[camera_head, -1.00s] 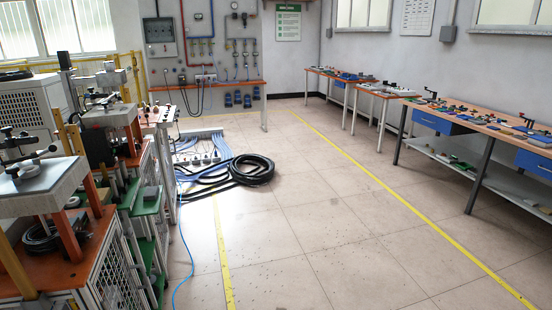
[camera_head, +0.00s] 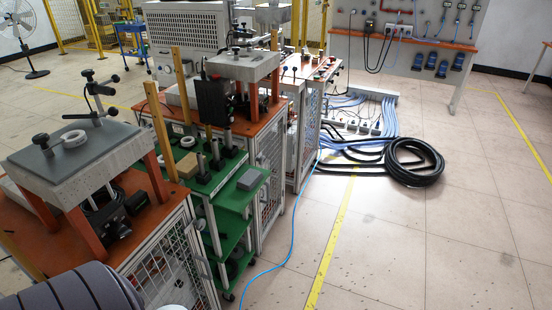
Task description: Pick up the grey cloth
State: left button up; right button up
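Neither of my grippers is in view.
A press-like stand (camera_head: 78,160) is at the left. A tan block (camera_head: 187,165) and dark posts are on the green cart. A black hose coil (camera_head: 414,160) lies on the floor, and a blue cable (camera_head: 270,268) runs along it.

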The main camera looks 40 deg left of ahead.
aim_at(247, 182)
jog(key=i+l, duration=0.1)
jog(key=i, duration=0.4)
jog(key=i+l+u, duration=0.1)
jog(key=i, duration=0.4)
jog(key=i+l, duration=0.15)
jog(key=i, duration=0.4)
jog(key=i+l, duration=0.1)
jog(key=i, duration=0.4)
jog(key=u, duration=0.05)
